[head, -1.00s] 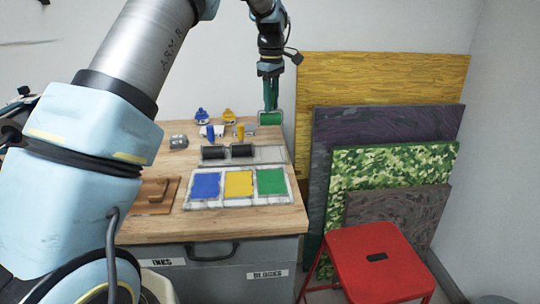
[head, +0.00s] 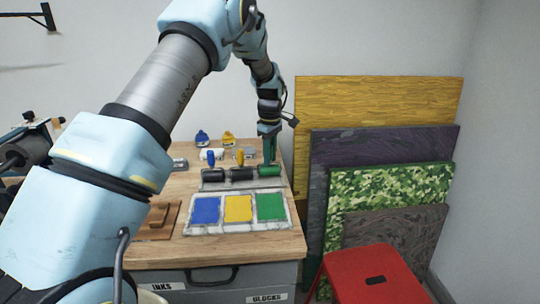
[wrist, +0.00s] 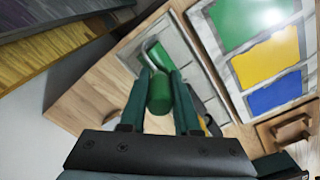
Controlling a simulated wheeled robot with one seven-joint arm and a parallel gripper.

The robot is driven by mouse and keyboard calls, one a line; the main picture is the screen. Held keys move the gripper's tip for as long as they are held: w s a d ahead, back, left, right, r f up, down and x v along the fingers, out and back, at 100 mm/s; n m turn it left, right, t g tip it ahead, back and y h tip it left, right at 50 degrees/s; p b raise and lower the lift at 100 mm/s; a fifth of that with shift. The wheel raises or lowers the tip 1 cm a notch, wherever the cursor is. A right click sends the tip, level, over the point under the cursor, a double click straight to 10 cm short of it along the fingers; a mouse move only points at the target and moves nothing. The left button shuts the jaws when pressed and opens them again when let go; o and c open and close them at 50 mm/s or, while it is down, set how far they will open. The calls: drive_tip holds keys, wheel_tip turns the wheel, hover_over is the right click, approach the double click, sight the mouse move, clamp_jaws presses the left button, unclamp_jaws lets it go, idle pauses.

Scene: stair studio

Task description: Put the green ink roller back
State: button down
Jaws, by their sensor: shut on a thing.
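My gripper (head: 269,143) points down at the right end of the roller rack and is shut on the green ink roller (head: 269,171). In the wrist view the gripper (wrist: 162,78) has the roller's green handle (wrist: 159,92) between its fingers, with the green roller head (wrist: 160,58) beyond. The grey roller rack (head: 262,182) also shows in the wrist view (wrist: 190,58). The roller is at the rack's right place, beside two dark rollers, one with a blue handle (head: 211,158) and one with a yellow handle (head: 239,157). I cannot tell whether it touches the rack.
An ink slab (head: 188,224) with blue, yellow and green patches lies in front of the rack. Blue (head: 202,137) and yellow (head: 228,138) bottles stand behind. A wooden block (head: 160,215) lies left. Boards (head: 385,100) lean right, behind a red stool (head: 370,265).

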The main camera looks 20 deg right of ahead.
drive_tip(key=shift+f, duration=0.25)
drive_tip(key=shift+f, duration=0.25)
drive_tip(key=c, duration=0.6)
unclamp_jaws()
drive_tip(key=shift+c, duration=0.2)
drive_tip(key=shift+r, duration=0.65)
wheel_tip(320, 180, up, 12)
drive_tip(key=b, duration=0.3)
drive_tip(key=shift+a+f, duration=0.1)
